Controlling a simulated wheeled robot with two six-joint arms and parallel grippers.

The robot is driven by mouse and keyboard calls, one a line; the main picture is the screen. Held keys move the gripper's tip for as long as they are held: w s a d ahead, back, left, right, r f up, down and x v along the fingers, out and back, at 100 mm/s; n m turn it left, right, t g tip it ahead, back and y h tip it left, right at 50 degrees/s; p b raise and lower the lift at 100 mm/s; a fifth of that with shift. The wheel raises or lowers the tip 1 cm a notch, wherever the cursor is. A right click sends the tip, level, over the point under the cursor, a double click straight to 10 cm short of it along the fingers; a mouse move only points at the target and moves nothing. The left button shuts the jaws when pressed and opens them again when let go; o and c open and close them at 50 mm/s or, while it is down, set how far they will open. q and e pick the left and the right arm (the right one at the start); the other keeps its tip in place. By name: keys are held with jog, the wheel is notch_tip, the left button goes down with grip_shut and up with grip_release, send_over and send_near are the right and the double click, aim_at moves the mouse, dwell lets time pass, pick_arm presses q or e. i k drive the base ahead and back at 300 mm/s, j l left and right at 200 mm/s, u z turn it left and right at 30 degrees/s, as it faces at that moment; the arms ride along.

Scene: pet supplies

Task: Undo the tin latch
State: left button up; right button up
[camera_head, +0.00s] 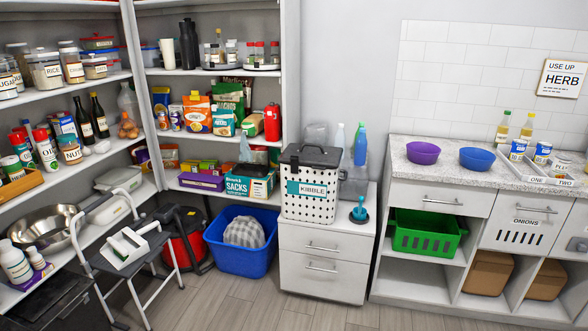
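The kibble tin (303,207) is a white, dotted, box-shaped container with a teal KIBBLE label. It stands upright on a low white drawer unit in the middle of the head view. Its dark lid (312,155) has a handle on top and lies closed on the tin. A small dark piece (294,163) at the front edge of the lid looks like the latch. It is too small to tell whether it is fastened. Neither of my grippers is in view.
The drawer unit (322,268) also bears a blue-handled item in a dark round holder (359,212), right of the tin, and bottles behind it. A blue bin (243,258) and a step stool (125,250) stand left. The counter (440,172) holds two bowls.

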aim_at(294, 159)
jog(key=u, duration=0.3)
jog(key=i+l+u, duration=0.8)
jog(key=i+l, duration=0.45)
jog(key=l, duration=0.3)
jog(key=i+l, duration=0.25)
jog(key=l+u, duration=0.05)
jog(key=l, duration=0.05)
